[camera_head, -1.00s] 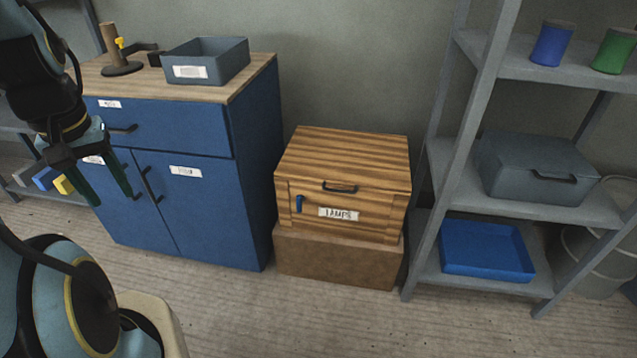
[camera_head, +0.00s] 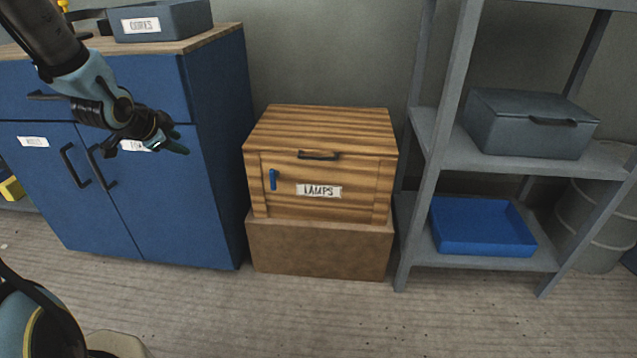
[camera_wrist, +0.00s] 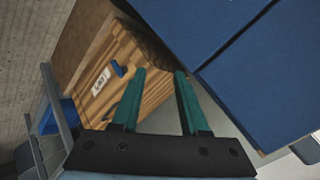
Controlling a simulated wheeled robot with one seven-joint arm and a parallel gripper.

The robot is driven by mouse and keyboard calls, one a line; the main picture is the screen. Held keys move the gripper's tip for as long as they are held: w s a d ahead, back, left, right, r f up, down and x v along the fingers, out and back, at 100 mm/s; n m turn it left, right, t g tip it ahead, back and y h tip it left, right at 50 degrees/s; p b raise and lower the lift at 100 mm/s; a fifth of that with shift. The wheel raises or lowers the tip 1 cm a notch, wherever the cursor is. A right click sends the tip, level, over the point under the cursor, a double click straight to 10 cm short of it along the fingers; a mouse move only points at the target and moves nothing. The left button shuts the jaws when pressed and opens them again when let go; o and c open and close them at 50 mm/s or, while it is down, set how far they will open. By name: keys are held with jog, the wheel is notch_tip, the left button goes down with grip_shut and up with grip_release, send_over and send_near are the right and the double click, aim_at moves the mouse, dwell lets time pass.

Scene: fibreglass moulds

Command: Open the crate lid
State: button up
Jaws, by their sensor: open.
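The wooden crate (camera_head: 318,170) is striped and labelled LAMPS, and it stands on a brown block. Its lid (camera_head: 325,128) lies closed on top, with a dark handle (camera_head: 319,156) at the front edge. A blue latch (camera_head: 273,180) hangs upright on the left of the front face. My gripper (camera_head: 180,140) is in front of the blue cabinet, to the left of the crate and apart from it. In the wrist view my gripper (camera_wrist: 160,90) is open and empty, with the crate (camera_wrist: 125,60) beyond the green fingers.
The blue cabinet (camera_head: 215,170) stands close to the crate's left, with a grey bin (camera_head: 165,22) on top. A grey shelf rack (camera_head: 423,150) to the right holds a grey case (camera_head: 530,125) and a blue tray (camera_head: 480,228). The floor (camera_head: 300,315) in front is clear.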

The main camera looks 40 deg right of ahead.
jog(key=d+f+m+h+b, duration=0.3)
jog(key=d+f+m+b, duration=0.2)
jog(key=d+f, duration=0.25)
jog(key=m+g+h+b, duration=0.7)
jog(key=m+h+b, duration=0.3)
jog(key=m+b, duration=0.35)
send_near(319, 158)
jog(key=shift+n+t, duration=0.25)
jog(key=shift+t, duration=0.05)
jog(key=d+b, duration=0.1)
jog(key=d, duration=0.5)
jog(key=d+b, duration=0.1)
jog(key=d, duration=0.3)
jog(key=shift+w+r+b, duration=0.25)
jog(key=shift+r+b, duration=0.05)
jog(key=shift+b, duration=0.05)
jog(key=shift+c, duration=0.2)
grip_shut()
